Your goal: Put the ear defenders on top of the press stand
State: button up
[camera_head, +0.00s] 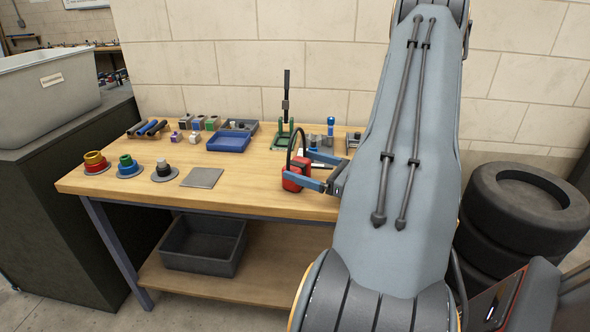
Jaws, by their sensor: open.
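The ear defenders (296,174), with red cups and a dark headband arching upward, are on the front part of the wooden bench. My gripper (297,164) has blue fingers and is open. One finger passes in front of the red cup and the other is behind it, so the ear defenders appear to be between them. Whether the fingers touch them cannot be told. The press stand (286,104), with a tall black post and green base, stands farther back, just left of and behind the ear defenders. Its lower right part is partly hidden.
On the bench (240,195) are a blue tray (229,142), a grey plate (202,177), and ringed stacks in red (94,160), blue-green (128,166) and grey (164,171). A blue-topped item (330,125) stands right of the press stand. My arm hides the bench's right end.

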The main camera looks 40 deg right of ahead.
jog(key=shift+x, duration=1.25)
jog(key=shift+p+x, duration=0.8)
jog(key=shift+x, duration=1.75)
jog(key=shift+d, duration=0.1)
jog(key=c, duration=0.9)
jog(key=shift+r, duration=0.1)
jog(key=shift+c, duration=0.2)
